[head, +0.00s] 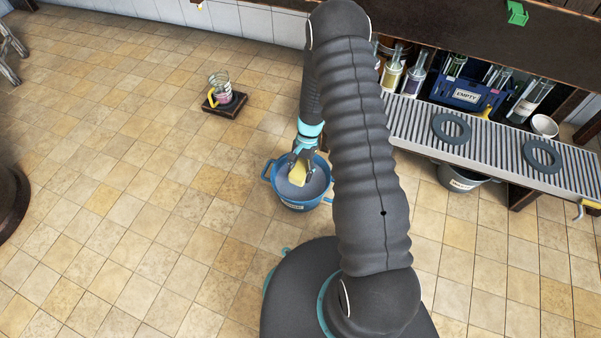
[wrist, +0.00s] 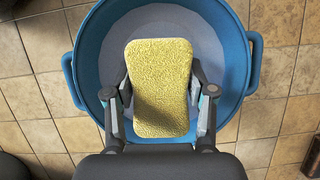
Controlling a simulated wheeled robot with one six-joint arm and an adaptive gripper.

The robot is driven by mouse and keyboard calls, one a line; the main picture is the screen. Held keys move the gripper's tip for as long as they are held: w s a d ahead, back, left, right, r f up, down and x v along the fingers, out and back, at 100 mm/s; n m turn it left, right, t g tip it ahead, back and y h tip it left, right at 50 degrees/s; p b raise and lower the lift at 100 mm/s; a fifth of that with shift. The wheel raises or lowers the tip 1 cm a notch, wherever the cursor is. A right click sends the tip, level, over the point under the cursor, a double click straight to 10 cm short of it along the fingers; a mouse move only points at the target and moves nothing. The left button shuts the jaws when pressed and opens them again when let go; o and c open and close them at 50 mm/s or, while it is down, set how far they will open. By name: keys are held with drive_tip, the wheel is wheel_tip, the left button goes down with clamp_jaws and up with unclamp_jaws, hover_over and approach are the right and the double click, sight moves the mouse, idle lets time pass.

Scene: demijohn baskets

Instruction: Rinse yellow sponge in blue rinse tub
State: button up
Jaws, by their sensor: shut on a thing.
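The yellow sponge (wrist: 160,85) is held upright between the two fingers of my gripper (wrist: 161,105), which is shut on it. The blue rinse tub (wrist: 242,60) is below and around the sponge in the wrist view, with a pale greyish-blue inside. In the head view the tub (head: 304,201) stands on the floor, and my gripper (head: 299,163) points down over it with the sponge (head: 298,174) at the tub's opening. I cannot tell whether the sponge touches the liquid. Part of the tub's near wall is hidden by my gripper in the wrist view.
A ribbed grey bench (head: 490,140) with two dark rings stands at the right, with bottles and a blue "EMPTY" crate (head: 466,95) behind. A grey bucket (head: 459,178) is under it. A glass jar (head: 221,89) stands on a dark block (head: 224,105).

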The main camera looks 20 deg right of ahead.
sight(300, 170)
drive_tip(key=shift+r+p, duration=2.2)
drive_tip(key=shift+r, duration=1.75)
